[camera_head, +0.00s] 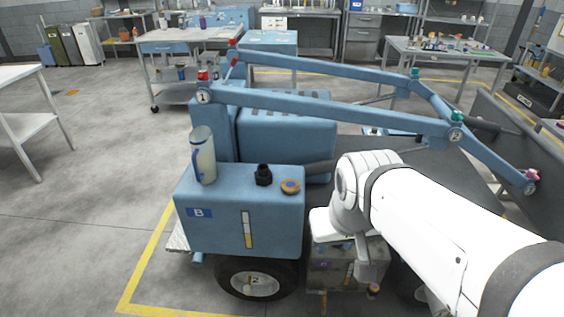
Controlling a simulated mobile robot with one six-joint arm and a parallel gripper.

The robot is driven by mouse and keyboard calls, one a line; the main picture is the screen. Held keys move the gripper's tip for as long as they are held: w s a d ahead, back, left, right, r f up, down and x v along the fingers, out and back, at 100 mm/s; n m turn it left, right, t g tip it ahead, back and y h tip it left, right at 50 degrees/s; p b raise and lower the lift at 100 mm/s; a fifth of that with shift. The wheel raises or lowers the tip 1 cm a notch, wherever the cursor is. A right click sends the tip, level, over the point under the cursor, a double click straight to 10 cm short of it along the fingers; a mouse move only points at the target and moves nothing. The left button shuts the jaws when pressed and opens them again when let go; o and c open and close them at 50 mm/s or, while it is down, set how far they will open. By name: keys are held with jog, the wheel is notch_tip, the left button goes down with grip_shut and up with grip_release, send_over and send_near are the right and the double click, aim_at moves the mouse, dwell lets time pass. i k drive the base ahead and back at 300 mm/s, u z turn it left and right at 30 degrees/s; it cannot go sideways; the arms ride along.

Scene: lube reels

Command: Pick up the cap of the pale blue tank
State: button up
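The pale blue tank (228,236) stands at the center left, over a black wheel, with a blue "B" label and a yellow-white gauge strip on its front. A round yellow-orange cap (290,186) with a dark center is on its top, near the right edge. A black fitting (263,175) stands left of the cap. I cannot tell whether the cap is screwed on or lying loose. My white wrist is to the right of the tank and lower than the cap, apart from it in the picture. I cannot make out my gripper's fingers.
A pale bottle (203,156) stands on the tank's back left. Blue arms (330,105) of the machine cross above and behind. A dark grey box (335,276) is low, right of the tank. Open floor (85,215) lies to the left.

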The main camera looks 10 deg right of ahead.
aim_at(289, 186)
jog(key=u, duration=0.05)
jog(key=i, duration=1)
jog(key=z, duration=0.05)
